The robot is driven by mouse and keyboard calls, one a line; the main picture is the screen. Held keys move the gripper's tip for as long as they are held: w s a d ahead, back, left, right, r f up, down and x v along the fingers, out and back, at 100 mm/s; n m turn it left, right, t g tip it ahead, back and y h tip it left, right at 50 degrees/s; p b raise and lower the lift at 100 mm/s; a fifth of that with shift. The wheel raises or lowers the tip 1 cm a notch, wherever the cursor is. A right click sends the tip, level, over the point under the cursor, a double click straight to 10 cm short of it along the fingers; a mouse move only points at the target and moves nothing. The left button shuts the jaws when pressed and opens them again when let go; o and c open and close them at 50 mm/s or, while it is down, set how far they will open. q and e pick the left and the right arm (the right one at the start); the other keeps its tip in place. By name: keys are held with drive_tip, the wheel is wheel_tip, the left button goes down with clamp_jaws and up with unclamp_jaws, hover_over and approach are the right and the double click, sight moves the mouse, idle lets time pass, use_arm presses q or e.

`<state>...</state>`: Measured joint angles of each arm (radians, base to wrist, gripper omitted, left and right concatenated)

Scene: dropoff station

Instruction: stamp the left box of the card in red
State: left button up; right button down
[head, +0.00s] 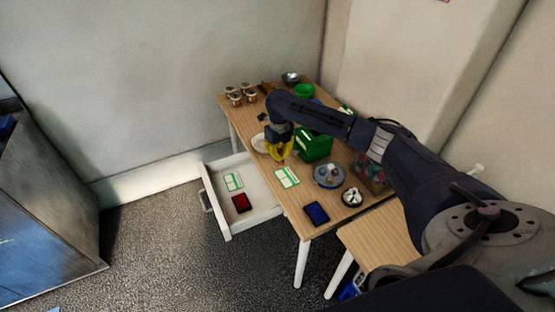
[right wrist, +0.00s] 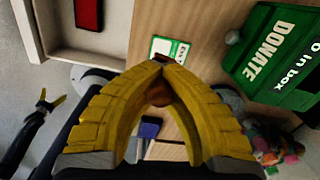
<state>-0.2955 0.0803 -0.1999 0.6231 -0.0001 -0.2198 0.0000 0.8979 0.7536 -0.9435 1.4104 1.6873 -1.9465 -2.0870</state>
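A white card with green print (head: 287,177) lies on the table near its left edge; it also shows in the right wrist view (right wrist: 165,48), partly hidden by my fingertips. A red ink pad (head: 242,203) lies in the open drawer, also seen in the right wrist view (right wrist: 88,14). A blue ink pad (head: 316,213) lies near the table's front edge. My right gripper (head: 283,157) is above the table just behind the card, its yellow fingers closed around a brown, round-knobbed stamp (right wrist: 158,92). My left gripper (right wrist: 52,96) shows small in the right wrist view, fingers apart and empty.
The open drawer (head: 217,207) also holds another green-and-white card (head: 233,181). A green donation box (head: 314,147) stands right of my right gripper. A round clear container (head: 328,174) and a small bowl (head: 352,197) stand to the right. Several jars stand at the back left.

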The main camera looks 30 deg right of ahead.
sight(281, 174)
drive_tip(key=shift+s+d+f, duration=0.15)
drive_tip(key=shift+s+d, duration=0.1)
drive_tip(key=shift+f, duration=2.85)
drive_tip(key=shift+f, duration=0.6)
drive_tip(key=shift+r, duration=3.55)
drive_tip(key=shift+w+r, duration=0.1)
